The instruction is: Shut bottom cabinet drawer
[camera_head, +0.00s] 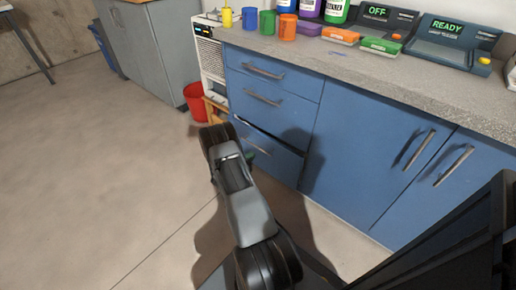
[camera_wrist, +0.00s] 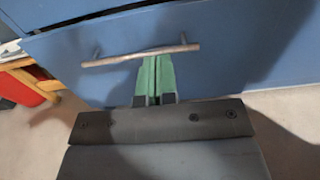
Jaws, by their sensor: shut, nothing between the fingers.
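The bottom cabinet drawer (camera_head: 270,153) is the lowest of the blue drawers on the left of the counter unit. A dark gap above its front shows that it stands slightly open. In the wrist view its blue front (camera_wrist: 220,72) fills the middle, with a metal bar handle (camera_wrist: 110,60) across it. My gripper (camera_wrist: 158,58) has green fingers that are shut and empty. Its fingertips are at the handle, overlapping its bar in the picture; I cannot tell whether they touch. In the head view my arm hides most of the gripper, with a bit of green (camera_head: 249,154) showing near the drawer.
Two closed drawers (camera_head: 272,72) sit above, and blue cabinet doors (camera_head: 372,150) are to the right. A red bucket (camera_head: 198,101) and a wooden stool-like object (camera_head: 215,105) stand left of the drawers. Colored cups and devices stand on the counter (camera_head: 330,58). The concrete floor (camera_head: 90,170) at left is clear.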

